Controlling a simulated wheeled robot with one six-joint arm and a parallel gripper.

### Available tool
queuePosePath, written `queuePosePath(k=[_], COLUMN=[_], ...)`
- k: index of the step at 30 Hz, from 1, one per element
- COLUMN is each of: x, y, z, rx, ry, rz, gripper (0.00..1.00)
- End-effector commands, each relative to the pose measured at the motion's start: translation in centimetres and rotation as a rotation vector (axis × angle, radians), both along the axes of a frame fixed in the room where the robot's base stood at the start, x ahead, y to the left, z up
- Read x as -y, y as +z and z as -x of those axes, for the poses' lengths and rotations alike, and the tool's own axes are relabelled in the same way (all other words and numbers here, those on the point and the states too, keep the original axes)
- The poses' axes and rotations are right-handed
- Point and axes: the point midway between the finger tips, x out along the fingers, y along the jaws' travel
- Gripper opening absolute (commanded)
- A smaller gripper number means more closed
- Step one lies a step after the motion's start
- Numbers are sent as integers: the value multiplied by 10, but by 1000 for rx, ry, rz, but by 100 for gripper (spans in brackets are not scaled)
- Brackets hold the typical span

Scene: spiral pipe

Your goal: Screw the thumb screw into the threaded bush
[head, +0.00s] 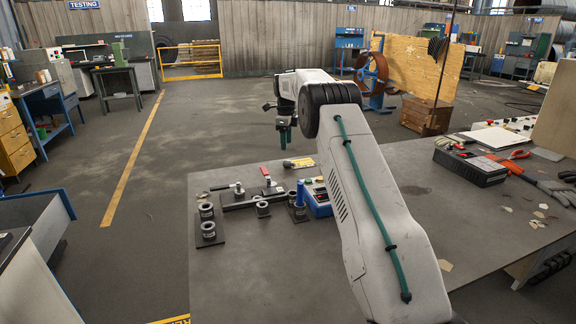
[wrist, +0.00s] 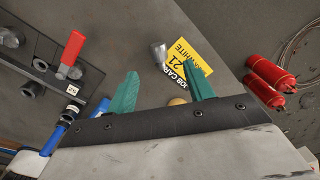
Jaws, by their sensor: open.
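My gripper (head: 285,143) is open above the bench, its teal fingers pointing down and apart. In the wrist view the gripper (wrist: 160,74) has nothing between its fingertips. Several dark ring-like bushes stand on the bench at the left, including a front one (head: 208,230) and one near the middle (head: 262,208). I cannot tell which is the threaded bush. A small grey cylindrical piece (wrist: 158,52) lies beside a yellow job card (wrist: 192,58), beyond the fingers. I cannot tell whether it is the thumb screw.
A dark clamp bar (head: 240,199) carries a red-handled lever (wrist: 73,48). A blue cylinder (head: 300,192) stands beside a blue box (head: 318,206). The bench front (head: 240,285) is clear.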

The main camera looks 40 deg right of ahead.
Motion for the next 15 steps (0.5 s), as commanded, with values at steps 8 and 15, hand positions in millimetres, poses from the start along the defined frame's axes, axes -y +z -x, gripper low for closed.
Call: queuePosePath(k=[8,15], x=[6,3], y=[-29,-60], z=[-2,4], rx=[-1,-4], ry=[-38,-36], rz=[-1,-2], gripper=[52,52])
